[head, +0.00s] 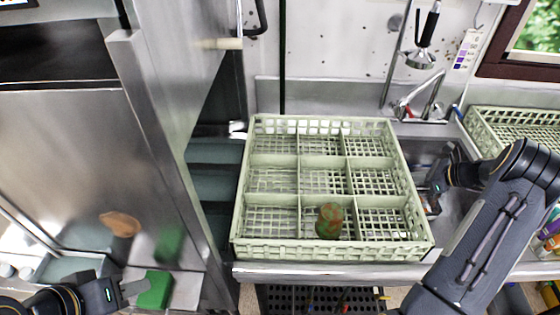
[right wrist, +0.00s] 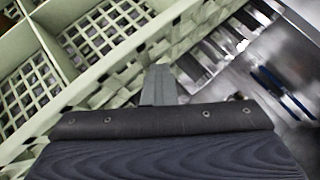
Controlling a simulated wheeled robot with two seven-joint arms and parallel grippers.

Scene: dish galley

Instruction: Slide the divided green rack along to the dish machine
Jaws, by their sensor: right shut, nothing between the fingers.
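The divided green rack (head: 335,250) sits on the steel counter in the middle of the head view. A brown-green cup-like item (head: 329,221) stands in its front middle compartment; the others look empty. The steel dish machine (head: 60,150) is to the left of the rack. My right gripper (head: 432,192) is just outside the rack's right wall. In the right wrist view its fingers (right wrist: 158,88) are shut and empty, close to the rack's lattice wall (right wrist: 110,85); contact is unclear. My left gripper (head: 132,289) is low at the left, near a green block (head: 156,289); its jaw opening is unclear.
A second green rack (head: 510,125) stands at the back right. A tap (head: 425,100) and hanging sprayer (head: 424,40) are behind the sink (head: 432,155). The counter's front edge (head: 330,271) runs just in front of the rack.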

